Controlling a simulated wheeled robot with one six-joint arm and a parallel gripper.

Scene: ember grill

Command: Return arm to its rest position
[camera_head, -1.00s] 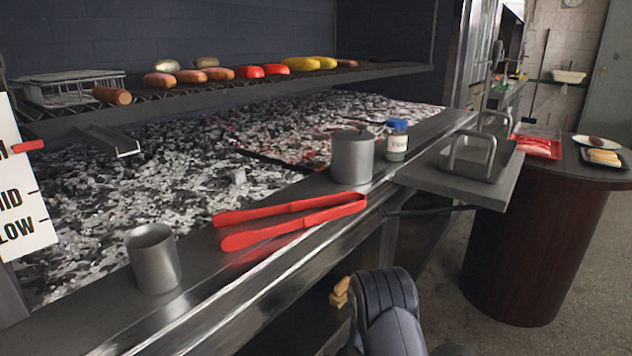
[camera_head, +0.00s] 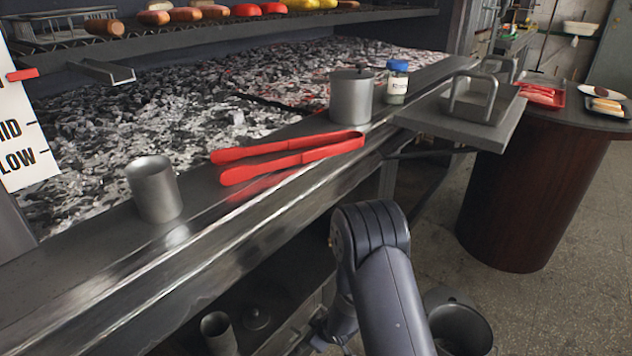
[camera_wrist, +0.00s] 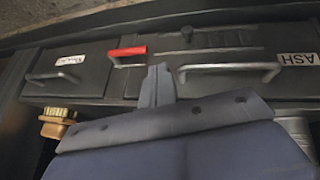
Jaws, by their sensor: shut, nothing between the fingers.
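My gripper (camera_wrist: 157,86) shows in the wrist view, with its two fingers together and nothing between them. It points toward a dark metal front with drawers, and I cannot tell how far away that front is. In the head view my arm is folded low, in front of the grill's front ledge (camera_head: 215,245), clear of the things on top. The gripper itself cannot be made out there.
Red tongs (camera_head: 290,155), a metal cup (camera_head: 154,190), a lidded pot (camera_head: 351,98) and a jar (camera_head: 397,85) stand along the ledge. The wrist view shows drawer handles (camera_wrist: 230,68), a red handle (camera_wrist: 127,52) and a brush (camera_wrist: 58,121). Open floor (camera_head: 560,310) lies right.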

